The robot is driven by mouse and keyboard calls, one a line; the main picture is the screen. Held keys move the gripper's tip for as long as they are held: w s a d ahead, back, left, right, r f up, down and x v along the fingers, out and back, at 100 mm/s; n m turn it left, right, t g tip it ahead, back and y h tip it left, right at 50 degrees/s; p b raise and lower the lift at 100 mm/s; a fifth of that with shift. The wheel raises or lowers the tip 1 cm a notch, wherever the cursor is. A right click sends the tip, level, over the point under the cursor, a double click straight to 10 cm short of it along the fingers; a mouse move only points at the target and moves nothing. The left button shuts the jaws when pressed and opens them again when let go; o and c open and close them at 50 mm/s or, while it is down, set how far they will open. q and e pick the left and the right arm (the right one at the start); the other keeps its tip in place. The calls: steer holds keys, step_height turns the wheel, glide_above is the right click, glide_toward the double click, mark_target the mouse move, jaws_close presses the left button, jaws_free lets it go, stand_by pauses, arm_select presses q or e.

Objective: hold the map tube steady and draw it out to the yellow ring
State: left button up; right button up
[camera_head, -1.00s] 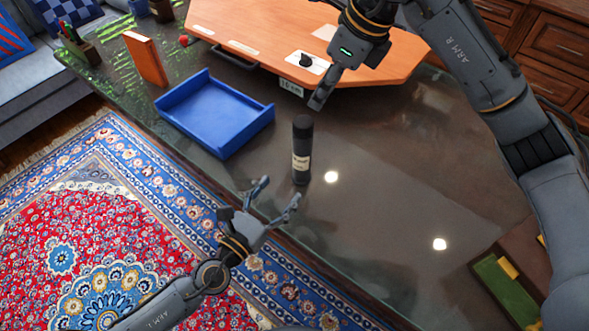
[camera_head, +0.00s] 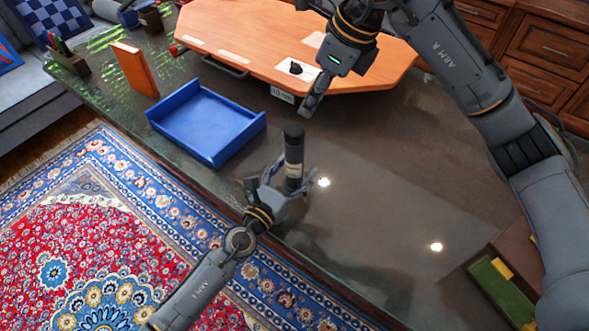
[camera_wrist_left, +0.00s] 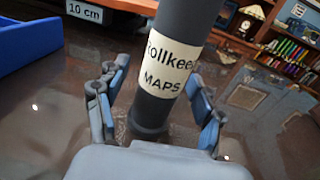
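The map tube (camera_head: 293,150) is a dark cylinder standing upright on the dark desk. Its pale label reads "MAPS" in the left wrist view (camera_wrist_left: 170,62). My left gripper (camera_head: 288,179) is low around the tube. In the left wrist view its fingers (camera_wrist_left: 153,95) stand on either side of the tube, with gaps visible. My right gripper (camera_head: 310,105) hangs above and behind the tube, apart from it; I cannot tell its finger opening. No yellow ring shows on the tube.
A blue tray (camera_head: 207,122) lies to the left of the tube. An orange board (camera_head: 270,40) with a "10 cm" tag (camera_head: 283,95) is behind. A green tray (camera_head: 497,290) with yellow pieces is at the lower right. The desk's middle right is clear.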

arm_select(q)
steer(key=c, duration=1.1)
steer(key=shift+c, duration=0.6)
arm_select(e)
steer(key=shift+o, duration=0.9)
steer(key=o, duration=0.3)
steer(key=shift+a, duration=0.15)
steer(key=shift+o, duration=0.3)
steer(key=s+a+f+n+g+y, duration=0.1)
steer(key=s+a+n+y, duration=0.3)
steer(key=a, duration=0.5)
steer(key=shift+s+f+g+y, duration=0.3)
steer(key=shift+s+f+y, duration=0.1)
steer(key=shift+s, duration=0.05)
steer(key=s+a+r+n+y, duration=0.2)
steer(key=s+a+r+y, duration=0.7)
steer(key=r+y, duration=0.4)
steer(key=w+d+f+m+t+h, duration=0.2)
steer(key=w+d+m+t+h, duration=0.2)
steer(key=d+m+t, duration=0.9)
steer(key=m+t+h, duration=0.2)
steer(key=t+h, duration=0.1)
steer(key=h, duration=0.7)
glide_toward(299, 139)
steer(key=shift+n, duration=0.3)
steer(key=x, duration=1.2)
steer(key=shift+w, duration=0.1)
